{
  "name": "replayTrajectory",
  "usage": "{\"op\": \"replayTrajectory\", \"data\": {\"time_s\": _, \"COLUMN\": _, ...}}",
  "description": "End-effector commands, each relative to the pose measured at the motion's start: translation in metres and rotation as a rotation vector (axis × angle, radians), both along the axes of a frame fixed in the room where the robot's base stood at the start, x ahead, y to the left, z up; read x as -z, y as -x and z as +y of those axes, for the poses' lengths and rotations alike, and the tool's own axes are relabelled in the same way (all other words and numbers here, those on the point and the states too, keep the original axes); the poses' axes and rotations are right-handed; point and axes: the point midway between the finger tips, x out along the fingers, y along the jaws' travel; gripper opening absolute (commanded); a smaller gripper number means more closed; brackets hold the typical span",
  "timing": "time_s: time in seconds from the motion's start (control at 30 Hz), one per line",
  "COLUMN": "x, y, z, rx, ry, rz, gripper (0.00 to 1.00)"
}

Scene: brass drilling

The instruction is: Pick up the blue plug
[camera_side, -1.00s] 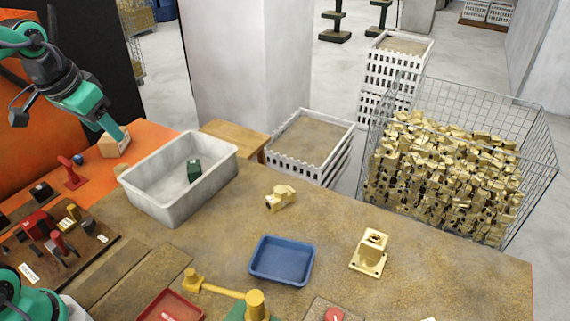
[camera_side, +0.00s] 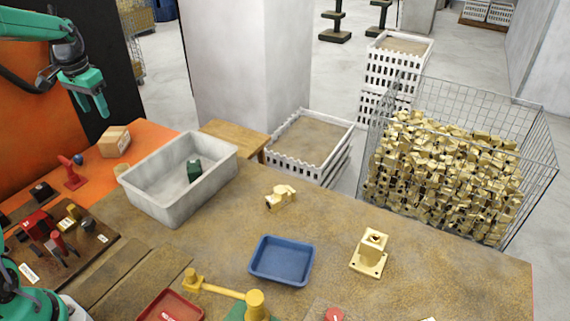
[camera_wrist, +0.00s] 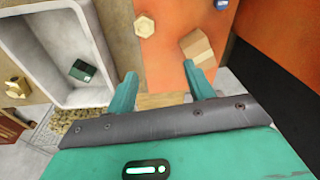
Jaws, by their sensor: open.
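A small round blue piece (camera_side: 78,159), which may be the blue plug, sits beside a red stand (camera_side: 71,177) on the orange surface at the left of the side view. A small blue piece (camera_wrist: 221,4) also shows at the top edge of the wrist view, mostly cut off. My gripper (camera_side: 95,108) is open and empty, pointing down in the air above the cardboard box. In the wrist view its two fingers (camera_wrist: 158,82) are spread with nothing between them. The blue piece lies beyond the right finger in that view, apart from it.
A cardboard box (camera_side: 114,141) stands on the orange surface near the blue piece. A white bin (camera_side: 150,199) with a dark green block (camera_side: 194,170) stands to its right. A blue tray (camera_side: 282,279) and brass parts (camera_side: 280,197) lie on the table. A tool board (camera_side: 75,248) is front left.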

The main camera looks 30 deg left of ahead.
Motion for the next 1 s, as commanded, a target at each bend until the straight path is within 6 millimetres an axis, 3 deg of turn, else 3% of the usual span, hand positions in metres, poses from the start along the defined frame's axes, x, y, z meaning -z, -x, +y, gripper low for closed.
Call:
{"op": "replayTrajectory", "data": {"time_s": 0.03, "x": 0.011, "y": 0.0, "z": 0.017, "rx": -0.01, "ry": 0.008, "rz": 0.014, "gripper": 0.53}}
{"op": "replayTrajectory", "data": {"time_s": 0.3, "x": 0.062, "y": 0.01, "z": 0.091, "rx": -0.042, "ry": 0.044, "rz": 0.069, "gripper": 0.53}}
{"op": "replayTrajectory", "data": {"time_s": 0.5, "x": 0.099, "y": 0.025, "z": 0.136, "rx": -0.06, "ry": 0.072, "rz": 0.098, "gripper": 0.53}}
{"op": "replayTrajectory", "data": {"time_s": 0.7, "x": 0.119, "y": 0.035, "z": 0.157, "rx": -0.067, "ry": 0.086, "rz": 0.111, "gripper": 0.53}}
{"op": "replayTrajectory", "data": {"time_s": 1.0, "x": 0.125, "y": 0.037, "z": 0.16, "rx": -0.067, "ry": 0.089, "rz": 0.114, "gripper": 0.53}}
